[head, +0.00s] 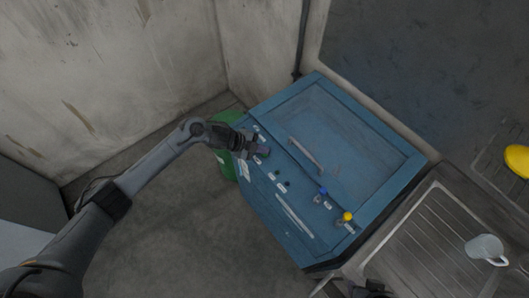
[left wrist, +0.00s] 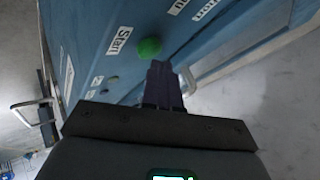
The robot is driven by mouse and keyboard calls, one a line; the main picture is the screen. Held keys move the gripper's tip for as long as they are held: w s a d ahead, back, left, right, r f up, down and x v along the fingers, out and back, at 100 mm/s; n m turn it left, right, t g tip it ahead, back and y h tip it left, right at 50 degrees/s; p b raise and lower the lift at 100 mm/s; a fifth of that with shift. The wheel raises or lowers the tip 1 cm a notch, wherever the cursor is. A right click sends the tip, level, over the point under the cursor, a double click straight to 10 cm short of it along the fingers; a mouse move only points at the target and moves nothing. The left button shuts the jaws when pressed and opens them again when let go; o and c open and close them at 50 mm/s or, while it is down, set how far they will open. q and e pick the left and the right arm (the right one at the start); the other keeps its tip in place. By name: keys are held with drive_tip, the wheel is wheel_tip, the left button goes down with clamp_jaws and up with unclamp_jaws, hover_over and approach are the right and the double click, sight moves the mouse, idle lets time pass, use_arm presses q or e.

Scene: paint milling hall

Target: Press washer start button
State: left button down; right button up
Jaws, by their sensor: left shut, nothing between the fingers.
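The washer (head: 262,199) is a blue cabinet with a sloping lid and a strip of labelled controls along its near left side. In the left wrist view a round green button (left wrist: 149,47) sits beside a label reading "Start" (left wrist: 119,40). My left gripper (head: 262,151) is shut and empty at the upper left end of the control strip. Its closed fingertips (left wrist: 159,68) are right by the green button in the left wrist view; I cannot tell whether they touch it. In the head view the gripper hides the button. A dark part at the bottom edge may be my right gripper (head: 368,289).
The lid has a bar handle (head: 305,156). A blue knob (head: 323,191) and a yellow knob (head: 347,216) stand further down the strip. A green drum (head: 224,168) is behind my left gripper. A ribbed drainer (head: 424,232) with a mug (head: 484,248) is at right.

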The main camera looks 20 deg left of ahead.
use_arm(q)
drive_tip(key=shift+f+b, duration=0.3)
drive_tip(key=shift+f, duration=0.15)
idle(0.3)
drive_tip(key=shift+r, duration=0.1)
idle(0.3)
drive_tip(key=shift+r+p, duration=0.8)
drive_tip(key=shift+p, duration=0.05)
drive_tip(key=shift+r, duration=0.1)
wheel_tip(320, 180, up, 5)
drive_tip(key=p, duration=0.4)
idle(0.7)
